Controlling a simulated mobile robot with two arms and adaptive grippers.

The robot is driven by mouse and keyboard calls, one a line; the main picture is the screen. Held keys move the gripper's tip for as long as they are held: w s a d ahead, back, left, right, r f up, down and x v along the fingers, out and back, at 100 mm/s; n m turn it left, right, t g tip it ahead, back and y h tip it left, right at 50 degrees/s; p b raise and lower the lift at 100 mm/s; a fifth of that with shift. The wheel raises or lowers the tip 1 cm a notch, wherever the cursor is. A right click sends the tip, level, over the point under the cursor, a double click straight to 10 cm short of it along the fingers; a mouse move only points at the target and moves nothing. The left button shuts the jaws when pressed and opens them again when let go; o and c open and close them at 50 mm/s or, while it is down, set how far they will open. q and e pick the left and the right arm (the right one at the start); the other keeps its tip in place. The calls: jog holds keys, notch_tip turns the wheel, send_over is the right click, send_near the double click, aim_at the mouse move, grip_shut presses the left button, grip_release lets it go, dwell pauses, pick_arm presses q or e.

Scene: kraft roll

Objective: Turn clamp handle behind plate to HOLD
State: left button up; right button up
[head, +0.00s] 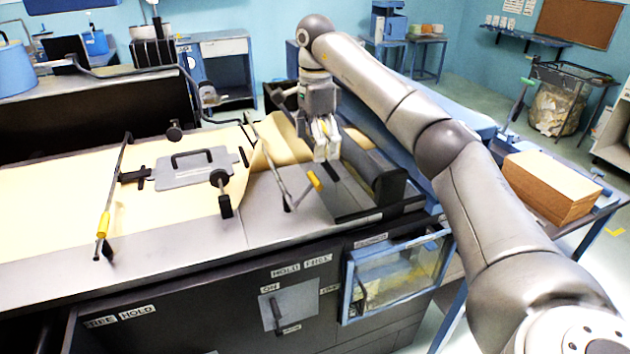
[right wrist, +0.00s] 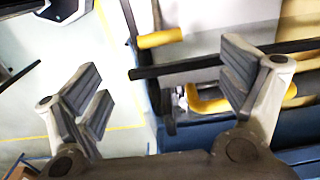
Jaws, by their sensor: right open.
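A grey plate (head: 205,178) with a black carrying handle lies on the tan paper sheet (head: 60,190) on the bench. Black clamp knobs stand around it: one behind the plate (head: 174,131), one at its front right (head: 223,190), one at its left (head: 132,176). I cannot read which position the rear knob is in. My right gripper (head: 325,152) hangs over the bench to the right of the plate, well apart from it. In the right wrist view the right gripper (right wrist: 165,88) is open with nothing between its fingers. My left gripper is not in view.
Two yellow-gripped levers stand on the bench, at left (head: 103,224) and near my right gripper (head: 314,181). A yellow-ended dark bar (right wrist: 158,39) shows in the right wrist view. HOLD and FREE labels (head: 300,265) mark the bench front.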

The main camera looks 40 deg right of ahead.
aim_at(315, 178)
notch_tip(315, 178, down, 10)
jog(key=p, duration=0.2)
jog(key=shift+f+p, duration=0.25)
jog(key=shift+p, duration=0.1)
jog(key=shift+a, duration=0.1)
jog(key=c, duration=1.5)
